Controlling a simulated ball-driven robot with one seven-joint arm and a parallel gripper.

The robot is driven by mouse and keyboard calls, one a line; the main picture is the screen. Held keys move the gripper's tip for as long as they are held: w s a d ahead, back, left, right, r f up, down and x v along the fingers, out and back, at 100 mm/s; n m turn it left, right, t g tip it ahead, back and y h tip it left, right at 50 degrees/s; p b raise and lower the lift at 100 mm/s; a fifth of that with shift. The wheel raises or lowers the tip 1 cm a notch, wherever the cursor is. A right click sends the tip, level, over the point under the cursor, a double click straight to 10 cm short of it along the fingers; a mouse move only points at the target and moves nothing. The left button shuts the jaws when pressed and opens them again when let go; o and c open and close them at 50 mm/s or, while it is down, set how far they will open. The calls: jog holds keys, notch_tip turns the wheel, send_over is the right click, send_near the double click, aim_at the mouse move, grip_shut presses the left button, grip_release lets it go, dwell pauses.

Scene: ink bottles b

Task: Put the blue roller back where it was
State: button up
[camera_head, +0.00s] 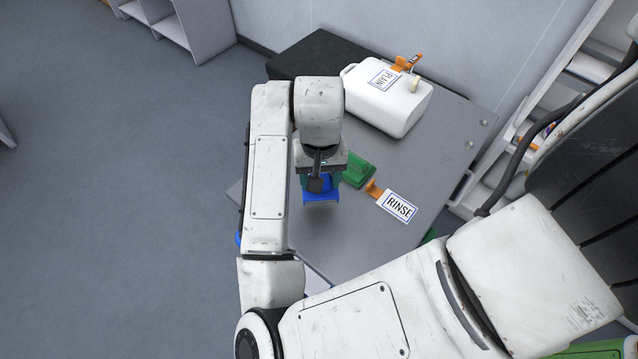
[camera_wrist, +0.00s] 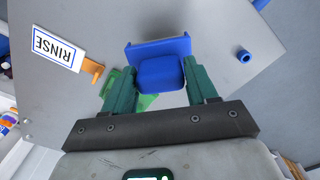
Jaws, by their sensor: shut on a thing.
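My gripper (camera_head: 320,186) is over the grey table, left of the RINSE sign. In the wrist view its green fingers (camera_wrist: 159,68) are shut on the blue roller (camera_wrist: 160,73), one on each side of its rounded block. The blue roller (camera_head: 321,197) has a wider flat blue edge beyond the block. It appears to be held above the tabletop; the exact height is hard to tell. A green holder-like piece (camera_head: 358,169) lies on the table just right of my gripper and is partly hidden behind the fingers in the wrist view (camera_wrist: 146,101).
The RINSE sign (camera_head: 399,205) stands in an orange clip (camera_head: 376,189) on the grey table (camera_head: 350,238). A white PLAIN container (camera_head: 395,105) stands at the back, beside a black surface (camera_head: 318,55). A small blue cylinder (camera_wrist: 244,56) is near the table edge. Shelves (camera_head: 580,70) stand right.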

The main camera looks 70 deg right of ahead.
jog(key=shift+w+f+p, duration=0.2)
jog(key=shift+f+p, duration=0.1)
jog(key=shift+f, duration=1.45)
jog(key=shift+f, duration=0.2)
jog(key=o, duration=1)
jog(key=shift+r, duration=0.15)
notch_tip(320, 180, up, 12)
jog(key=shift+r+p, duration=0.1)
jog(key=shift+p, duration=0.5)
